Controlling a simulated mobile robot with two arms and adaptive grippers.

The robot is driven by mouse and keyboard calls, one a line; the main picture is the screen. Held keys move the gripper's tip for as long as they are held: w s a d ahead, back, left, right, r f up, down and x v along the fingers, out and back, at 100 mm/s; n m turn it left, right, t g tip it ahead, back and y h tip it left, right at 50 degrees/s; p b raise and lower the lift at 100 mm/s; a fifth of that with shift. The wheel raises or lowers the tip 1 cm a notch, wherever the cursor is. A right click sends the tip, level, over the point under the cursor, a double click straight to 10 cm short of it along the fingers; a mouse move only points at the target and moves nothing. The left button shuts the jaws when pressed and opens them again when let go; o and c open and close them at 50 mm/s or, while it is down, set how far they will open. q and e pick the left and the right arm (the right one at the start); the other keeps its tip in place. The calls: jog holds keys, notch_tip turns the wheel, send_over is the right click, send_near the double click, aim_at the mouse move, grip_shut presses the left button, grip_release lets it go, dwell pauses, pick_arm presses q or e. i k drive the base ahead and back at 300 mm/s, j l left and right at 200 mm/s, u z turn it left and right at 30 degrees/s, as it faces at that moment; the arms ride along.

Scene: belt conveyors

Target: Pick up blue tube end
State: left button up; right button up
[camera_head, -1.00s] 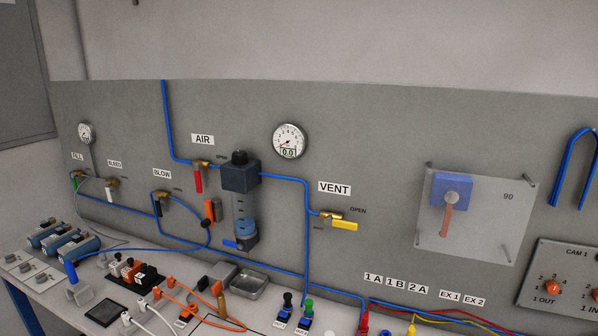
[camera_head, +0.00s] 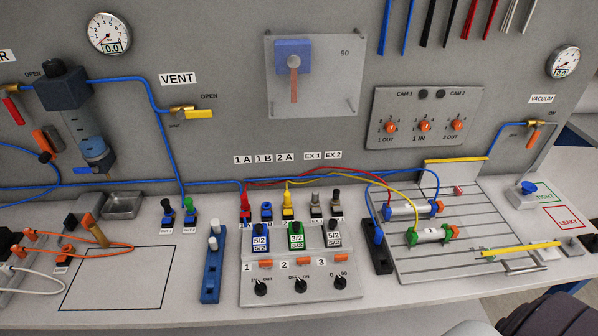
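Several blue tubes show in the head view. A blue tube (camera_head: 158,110) runs down the panel from the air unit past the VENT valve. Another blue tube loops over the cylinder plate, and a blue tube end (camera_head: 378,237) sits at a black block (camera_head: 377,258) left of the plate. Two blue tubes (camera_head: 385,26) hang at the top of the panel, cut off by the frame edge. I cannot tell which end the task means. Neither gripper is in view. A dark rounded shape at the bottom right seems to be part of my arm.
The valve block (camera_head: 300,272) with coloured connectors stands mid bench. A slotted plate (camera_head: 480,262) with two cylinders lies to its right. A blue rack (camera_head: 211,278) with white pegs stands to its left. The outlined bench area (camera_head: 118,280) is mostly clear.

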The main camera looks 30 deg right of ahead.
aim_at(379, 237)
jog(key=z, duration=1.45)
